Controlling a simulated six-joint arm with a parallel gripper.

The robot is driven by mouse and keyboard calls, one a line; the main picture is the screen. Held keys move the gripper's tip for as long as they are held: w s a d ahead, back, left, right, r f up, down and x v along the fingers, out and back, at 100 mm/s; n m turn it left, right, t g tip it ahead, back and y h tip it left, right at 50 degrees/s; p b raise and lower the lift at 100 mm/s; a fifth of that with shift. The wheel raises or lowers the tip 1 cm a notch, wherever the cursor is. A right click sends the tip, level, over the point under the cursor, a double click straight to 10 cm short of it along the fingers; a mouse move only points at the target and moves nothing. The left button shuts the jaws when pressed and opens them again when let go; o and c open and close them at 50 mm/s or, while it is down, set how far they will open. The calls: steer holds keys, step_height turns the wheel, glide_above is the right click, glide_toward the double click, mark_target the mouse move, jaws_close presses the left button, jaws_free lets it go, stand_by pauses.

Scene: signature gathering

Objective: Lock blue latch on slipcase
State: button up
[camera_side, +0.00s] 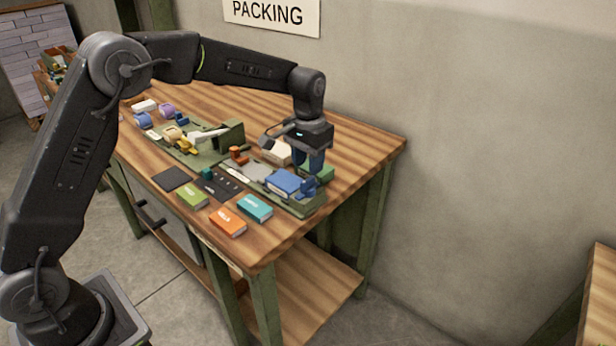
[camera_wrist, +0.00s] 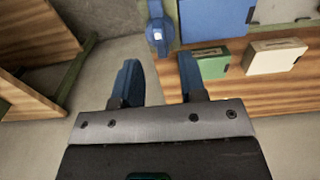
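A blue slipcase (camera_side: 284,184) lies on the right end of a green fixture board (camera_side: 300,206). It also shows in the wrist view (camera_wrist: 212,18), cut off by the top edge. The blue latch (camera_wrist: 157,30) is beside the slipcase in the wrist view, with a pale spot on it. In the side view the latch (camera_side: 308,187) is a small blue part at the slipcase's right end. My gripper (camera_side: 316,163) is above and close to that end. Its blue fingers (camera_wrist: 158,62) are apart with nothing seen between them. The latch appears just beyond the gap, apart from the fingers.
A green book (camera_wrist: 209,63) and a cream book (camera_wrist: 274,58) lie beyond the slipcase, near my right finger in the wrist view. Orange (camera_side: 228,221), teal (camera_side: 255,207) and light green (camera_side: 192,196) books lie along the front. The bench's right end (camera_side: 375,155) is clear.

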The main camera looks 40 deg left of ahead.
mark_target(308, 179)
steer(key=shift+f, duration=2.35)
jaws_close()
